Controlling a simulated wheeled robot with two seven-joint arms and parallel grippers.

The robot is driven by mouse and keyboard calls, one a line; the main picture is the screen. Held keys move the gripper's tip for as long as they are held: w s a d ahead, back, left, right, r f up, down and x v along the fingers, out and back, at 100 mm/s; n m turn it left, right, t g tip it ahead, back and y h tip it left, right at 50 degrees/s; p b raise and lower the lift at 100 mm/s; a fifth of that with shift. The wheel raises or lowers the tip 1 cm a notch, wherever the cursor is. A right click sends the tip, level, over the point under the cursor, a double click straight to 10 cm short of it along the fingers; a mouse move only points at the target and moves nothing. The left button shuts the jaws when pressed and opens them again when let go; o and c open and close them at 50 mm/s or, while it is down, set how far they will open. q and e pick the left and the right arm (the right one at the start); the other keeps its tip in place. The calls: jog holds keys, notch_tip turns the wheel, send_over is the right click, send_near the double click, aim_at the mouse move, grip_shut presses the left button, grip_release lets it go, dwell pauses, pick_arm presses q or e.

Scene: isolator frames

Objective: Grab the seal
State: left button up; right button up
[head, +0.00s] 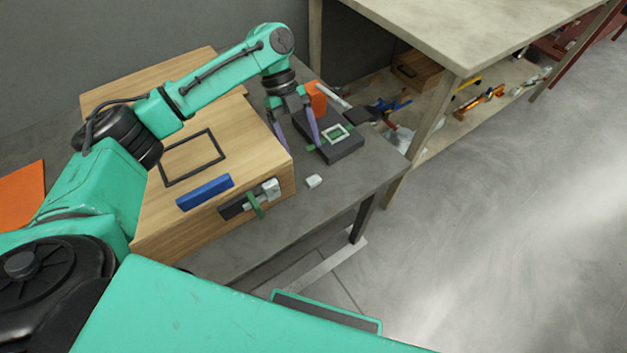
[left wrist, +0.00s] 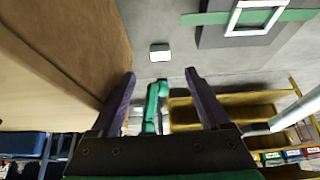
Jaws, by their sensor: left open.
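My left gripper (head: 300,140) has purple fingers spread apart with nothing held between them. It hangs above the grey table, between the wooden box and a dark block (head: 345,151). A white square frame with green around it (head: 338,138) sits on the dark block, right of the fingers. This frame also shows at the top right of the left wrist view (left wrist: 246,33). A black rectangular outline (head: 217,144) lies on the box top. I cannot tell for certain which piece is the seal. The open fingers also show in the left wrist view (left wrist: 159,74). My right gripper is out of view.
A small white piece (head: 314,181) lies on the table (head: 330,200). An orange block (head: 316,97) stands behind the gripper. A cluttered shelf is at the back.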

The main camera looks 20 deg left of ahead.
aim_at(313, 179)
pick_arm(q)
jog(key=x, duration=0.8)
jog(key=shift+f, duration=0.15)
grip_shut()
